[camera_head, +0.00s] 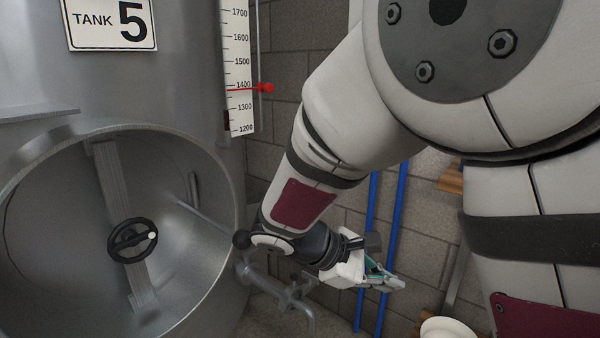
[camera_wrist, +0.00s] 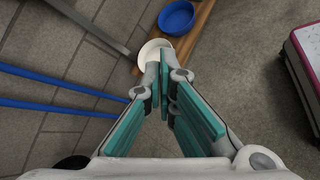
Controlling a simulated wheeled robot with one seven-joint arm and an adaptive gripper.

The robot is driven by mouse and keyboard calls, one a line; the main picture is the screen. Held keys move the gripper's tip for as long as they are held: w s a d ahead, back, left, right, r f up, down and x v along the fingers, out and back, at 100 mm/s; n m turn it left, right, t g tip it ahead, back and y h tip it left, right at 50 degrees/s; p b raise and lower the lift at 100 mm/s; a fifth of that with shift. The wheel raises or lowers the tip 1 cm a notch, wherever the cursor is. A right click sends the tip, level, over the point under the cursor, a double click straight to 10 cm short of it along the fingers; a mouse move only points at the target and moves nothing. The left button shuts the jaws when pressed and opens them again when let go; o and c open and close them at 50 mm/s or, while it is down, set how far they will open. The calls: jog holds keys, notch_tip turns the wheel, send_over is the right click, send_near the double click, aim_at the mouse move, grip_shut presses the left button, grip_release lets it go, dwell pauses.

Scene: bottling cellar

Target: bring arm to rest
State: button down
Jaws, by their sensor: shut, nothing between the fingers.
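My arm spans the right half of the head view, bent, with its forearm reaching down in front of the block wall. My gripper (camera_head: 385,280) is low in that view, to the right of the tank (camera_head: 190,60) and its pipe fitting. The wrist view shows my gripper (camera_wrist: 164,85) from behind, with its teal-padded fingers converging at the tips. It is shut with nothing between the fingers. A white bowl (camera_wrist: 150,52) lies beyond the fingertips and is partly hidden by them.
Tank 5 has an open round hatch with a black handwheel (camera_head: 132,240). A scale (camera_head: 238,60) with a red pointer stands beside it. Blue poles (camera_head: 393,240) lean on the wall near my gripper.

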jog(key=s+d+r+m+g+y, duration=0.2)
jog(key=s+d+r+m, duration=0.15)
jog(key=s, duration=0.35)
jog(key=s+d+r+m+g+y, duration=0.1)
jog(key=s+d+r+m+y, duration=0.2)
jog(key=s, duration=0.5)
jog(key=s+a+m+t+y, duration=0.1)
jog(key=s+a+m+y, duration=0.2)
jog(key=s+m+y, duration=0.85)
jog(key=s+r+n+t+h+p, duration=0.2)
jog(key=r+h+p, duration=0.1)
jog(key=r+p, duration=1.1)
jog(key=s+r+n+t+h+p, duration=0.1)
jog(key=r+n+t+h+p, duration=0.1)
jog(key=r+p, duration=1.2)
jog(key=shift+s+d+r+h, duration=0.25)
jog(key=shift+s+r+h, duration=0.15)
jog(key=shift+r+h, duration=0.05)
